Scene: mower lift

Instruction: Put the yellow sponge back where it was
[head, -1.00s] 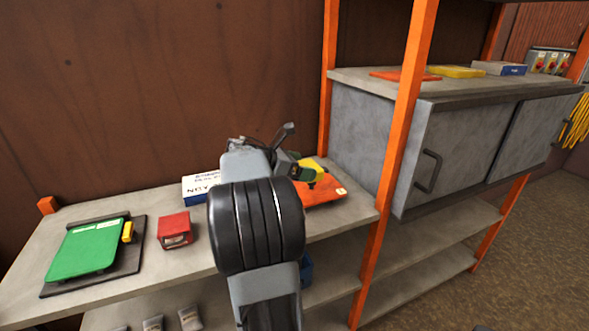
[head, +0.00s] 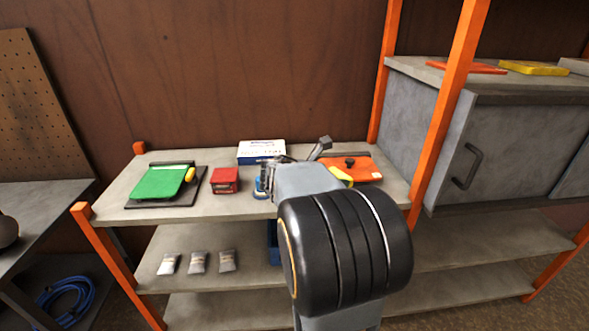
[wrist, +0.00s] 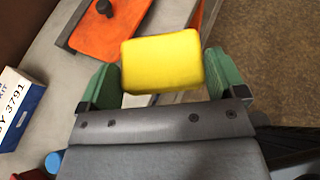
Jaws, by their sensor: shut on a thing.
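The yellow sponge (wrist: 162,62) is a rounded block between the two green fingers of my gripper (wrist: 164,78) in the wrist view. My gripper is shut on it and holds it by its sides. In the head view part of the sponge (head: 341,175) shows beside my wrist, in front of the orange plate (head: 366,169); my arm hides most of the gripper there. The orange plate with its black knob lies on the upper shelf board and also shows in the wrist view (wrist: 100,38).
A white-and-blue box (head: 262,151), a red box (head: 225,180) and a green item on a dark board (head: 134,203) stand on the same shelf (head: 232,210). An orange post (head: 446,110) and a grey cabinet (head: 500,150) are at right. Several small packets lie below.

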